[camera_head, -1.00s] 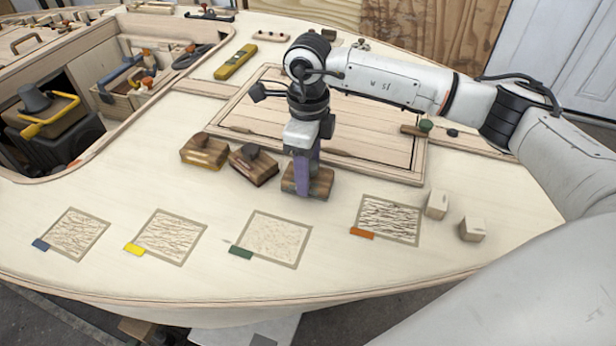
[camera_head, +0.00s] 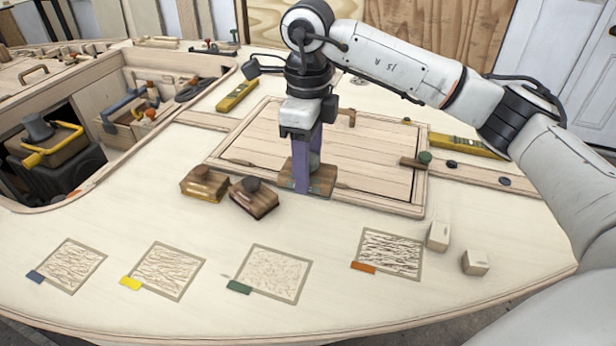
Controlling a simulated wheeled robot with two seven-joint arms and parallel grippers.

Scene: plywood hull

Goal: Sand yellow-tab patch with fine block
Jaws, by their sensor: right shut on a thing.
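The yellow tab (camera_head: 130,283) sits at the lower left corner of a framed square patch (camera_head: 166,269) with dark grain lines on the pale deck. My right gripper (camera_head: 308,186) points down, its purple fingers shut on a wooden block (camera_head: 324,180) near the hatch's front edge. Two other wooden blocks with dark knobs, one at left (camera_head: 204,185) and one beside it (camera_head: 254,197), rest on the deck to its left. I cannot tell the grit of any block. My left gripper is not in view.
Patches with a blue tab (camera_head: 35,276), a green tab (camera_head: 239,287) and an orange tab (camera_head: 364,267) lie in the same row. Two pale small blocks (camera_head: 438,236) (camera_head: 475,262) stand at right. An open well (camera_head: 62,160) is at left.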

